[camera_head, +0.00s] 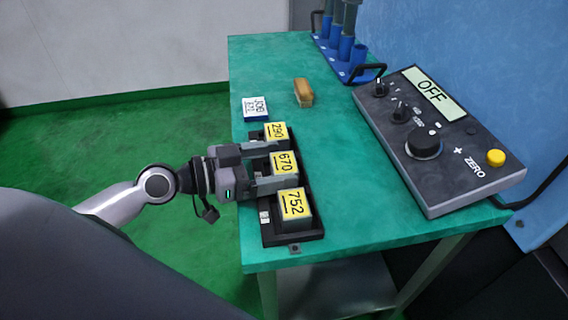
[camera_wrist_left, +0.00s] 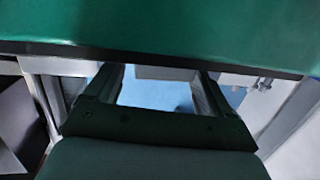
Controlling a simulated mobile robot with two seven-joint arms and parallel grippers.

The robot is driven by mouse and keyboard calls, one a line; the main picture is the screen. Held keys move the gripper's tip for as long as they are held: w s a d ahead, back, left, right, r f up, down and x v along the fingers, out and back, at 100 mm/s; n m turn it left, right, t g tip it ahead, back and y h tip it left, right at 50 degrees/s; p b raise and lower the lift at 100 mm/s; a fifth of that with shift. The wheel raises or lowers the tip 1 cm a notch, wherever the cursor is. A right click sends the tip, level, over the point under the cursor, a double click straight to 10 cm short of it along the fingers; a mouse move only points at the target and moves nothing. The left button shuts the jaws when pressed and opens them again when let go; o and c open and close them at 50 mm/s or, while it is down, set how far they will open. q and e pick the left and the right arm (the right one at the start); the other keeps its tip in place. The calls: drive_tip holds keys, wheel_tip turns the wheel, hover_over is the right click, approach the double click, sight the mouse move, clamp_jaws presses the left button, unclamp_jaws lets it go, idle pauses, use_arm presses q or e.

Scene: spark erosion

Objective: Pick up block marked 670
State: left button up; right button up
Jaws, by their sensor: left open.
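The block marked 670 (camera_head: 284,163) has a yellow top and sits in the middle of a black holder (camera_head: 272,236) on the green table. The block marked 290 (camera_head: 276,131) is behind it and the block marked 752 (camera_head: 293,203) in front of it. My left gripper (camera_head: 274,166) comes in from the left, open, with one finger on each side of block 670. Whether the fingers touch it, I cannot tell. In the left wrist view the two fingers (camera_wrist_left: 156,88) stand apart; no block marking is readable there. My right gripper is not in view.
A white tag marked JOB (camera_head: 256,106) and a tan block (camera_head: 303,92) lie behind the holder. A grey control box (camera_head: 438,145) reading OFF stands to the right. A blue rack (camera_head: 340,52) stands at the back. Bare table lies between holder and box.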

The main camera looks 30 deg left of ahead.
use_arm(q)
drive_tip(key=shift+p+x, duration=0.35)
drive_tip(key=shift+x, duration=0.85)
drive_tip(key=c, duration=1)
drive_tip(key=shift+r, duration=0.15)
drive_tip(key=shift+c, duration=0.2)
